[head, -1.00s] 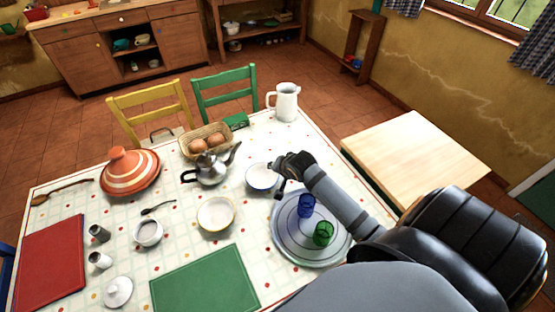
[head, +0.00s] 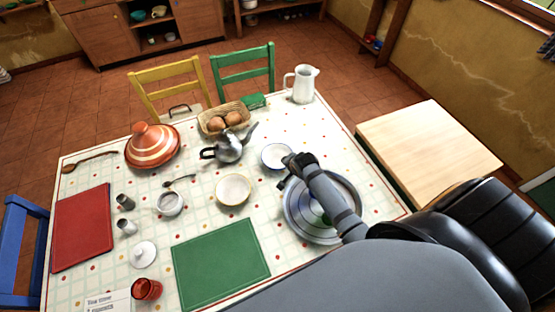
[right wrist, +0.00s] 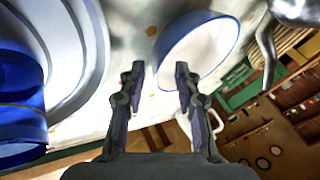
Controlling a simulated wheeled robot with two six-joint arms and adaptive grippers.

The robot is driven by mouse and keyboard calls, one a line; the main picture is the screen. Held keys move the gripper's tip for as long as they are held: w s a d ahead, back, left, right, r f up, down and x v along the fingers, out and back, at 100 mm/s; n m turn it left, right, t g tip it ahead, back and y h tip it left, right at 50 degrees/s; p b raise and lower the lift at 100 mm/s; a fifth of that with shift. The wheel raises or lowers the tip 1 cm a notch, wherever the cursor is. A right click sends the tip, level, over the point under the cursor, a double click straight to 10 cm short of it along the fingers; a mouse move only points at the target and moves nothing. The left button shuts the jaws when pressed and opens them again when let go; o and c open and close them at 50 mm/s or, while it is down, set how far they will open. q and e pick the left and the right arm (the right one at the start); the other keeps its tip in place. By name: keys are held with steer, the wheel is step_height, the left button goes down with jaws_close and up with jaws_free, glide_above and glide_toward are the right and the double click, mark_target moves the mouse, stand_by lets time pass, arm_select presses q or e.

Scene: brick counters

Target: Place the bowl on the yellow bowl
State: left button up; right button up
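The white bowl with a blue rim (head: 277,155) stands upright on the table, right of the teapot; it fills the upper middle of the right wrist view (right wrist: 200,48). The yellow bowl (head: 233,190), pale inside with a yellowish rim, stands nearer me and to the left, and looks empty. My right gripper (head: 290,163) is at the right edge of the blue-rimmed bowl. In the right wrist view, its fingers (right wrist: 160,75) are apart with nothing between them, pointing toward the bowl's rim; contact cannot be told. My left gripper is not in view.
The teapot (head: 228,146) is left of the blue-rimmed bowl. A green mat (head: 220,262) lies in front.

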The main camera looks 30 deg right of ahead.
mark_target(277, 159)
steer(key=x, duration=0.3)
steer(key=shift+w+f, duration=0.2)
steer(key=shift+f, duration=0.1)
jaws_close()
